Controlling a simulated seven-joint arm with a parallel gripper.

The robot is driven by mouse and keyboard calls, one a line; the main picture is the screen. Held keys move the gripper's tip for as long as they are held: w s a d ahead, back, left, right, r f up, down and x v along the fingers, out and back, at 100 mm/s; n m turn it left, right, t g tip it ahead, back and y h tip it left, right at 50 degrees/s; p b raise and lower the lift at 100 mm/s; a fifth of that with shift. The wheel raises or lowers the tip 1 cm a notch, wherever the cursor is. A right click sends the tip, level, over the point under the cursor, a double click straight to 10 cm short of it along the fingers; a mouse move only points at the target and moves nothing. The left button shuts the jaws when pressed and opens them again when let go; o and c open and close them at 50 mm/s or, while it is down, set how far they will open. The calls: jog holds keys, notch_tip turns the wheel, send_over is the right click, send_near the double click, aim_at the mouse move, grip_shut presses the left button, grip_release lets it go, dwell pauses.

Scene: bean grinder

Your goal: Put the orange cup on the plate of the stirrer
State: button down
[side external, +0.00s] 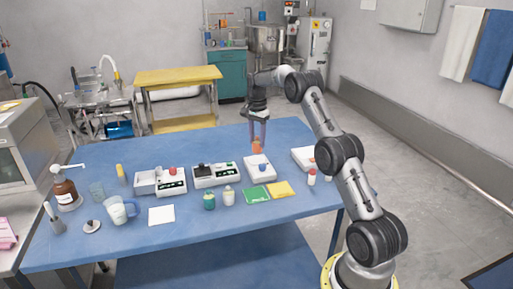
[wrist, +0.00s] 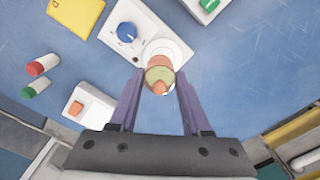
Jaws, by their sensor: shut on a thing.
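The orange cup (side external: 257,147) is between the two purple fingers of my gripper (side external: 259,138), which is shut on it. In the wrist view the cup (wrist: 160,88) sits between the fingertips, with something yellow-green showing at its mouth. The stirrer (side external: 262,173) is a white box with a blue knob, directly below the cup. In the wrist view its round white plate (wrist: 180,46) shows behind the cup, which covers part of it. I cannot tell whether the cup touches the plate or is slightly above it.
Green (side external: 256,194) and yellow (side external: 281,190) pads lie in front of the stirrer. White devices stand on both sides: one with a black top (side external: 215,176) at left, another (side external: 302,157) at right. Small bottles (side external: 229,196) stand nearby. The table's back is clear.

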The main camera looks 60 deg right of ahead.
aim_at(256, 140)
jog(key=shift+w+d+f, duration=0.2)
jog(key=shift+w+f, duration=0.1)
jog(key=shift+f, duration=1.6)
jog(key=shift+f, duration=0.15)
jog(key=shift+c, duration=1.8)
grip_release()
